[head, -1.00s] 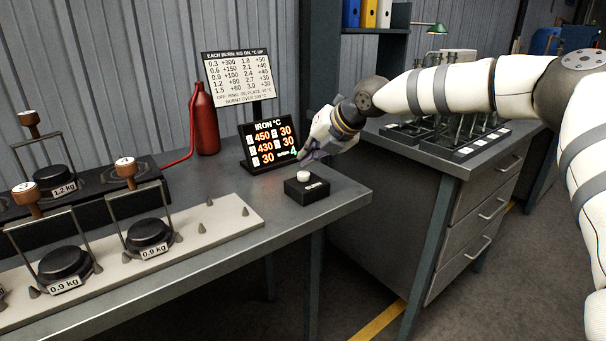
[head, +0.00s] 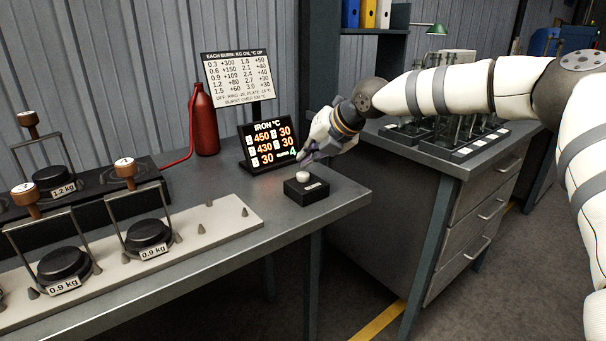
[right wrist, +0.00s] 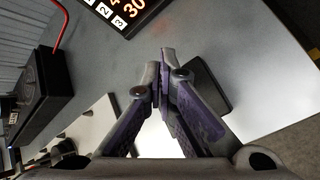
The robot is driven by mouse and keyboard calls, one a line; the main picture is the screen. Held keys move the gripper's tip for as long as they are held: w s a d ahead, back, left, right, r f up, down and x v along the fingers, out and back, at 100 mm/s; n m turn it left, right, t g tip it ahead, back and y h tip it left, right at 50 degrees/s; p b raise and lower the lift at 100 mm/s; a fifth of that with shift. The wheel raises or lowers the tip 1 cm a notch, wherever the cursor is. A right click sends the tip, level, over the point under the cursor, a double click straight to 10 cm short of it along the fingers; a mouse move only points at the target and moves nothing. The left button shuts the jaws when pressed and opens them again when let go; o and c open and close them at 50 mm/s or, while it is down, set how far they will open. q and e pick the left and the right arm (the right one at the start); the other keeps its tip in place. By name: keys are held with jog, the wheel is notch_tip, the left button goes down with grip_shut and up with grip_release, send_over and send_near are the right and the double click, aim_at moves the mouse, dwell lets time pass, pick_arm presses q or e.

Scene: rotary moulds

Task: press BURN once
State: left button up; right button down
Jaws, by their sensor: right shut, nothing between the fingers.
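The BURN button is a white round cap (head: 302,176) on a black box (head: 306,192) near the right end of the bench. My right gripper (head: 305,160) is shut and empty, its fingertips pointing down just above the cap; I cannot tell whether they touch it. In the right wrist view the closed fingertips (right wrist: 165,58) lie over the bench beside the black box (right wrist: 212,88), and the fingers hide the cap. The IRON °C display (head: 269,146) stands behind the box, reading 450, 430, 30 on the left and 30, 30 on the right, with a green 4. My left gripper is out of view.
A red bottle (head: 204,120) with a red hose stands at the back. A pale plate (head: 235,213) with pegs and black 0.9 kg weights (head: 149,233) lies to the left. A drawer bench (head: 470,215) stands to the right.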

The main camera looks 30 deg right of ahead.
aim_at(307, 173)
dwell(0.4)
jog(key=shift+f, duration=0.4)
jog(key=shift+f, duration=0.55)
dwell(0.6)
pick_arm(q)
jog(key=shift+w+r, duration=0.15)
pick_arm(e)
jog(key=shift+r, duration=0.9)
jog(key=shift+r+p, duration=0.45)
jog(key=shift+r, duration=2.1)
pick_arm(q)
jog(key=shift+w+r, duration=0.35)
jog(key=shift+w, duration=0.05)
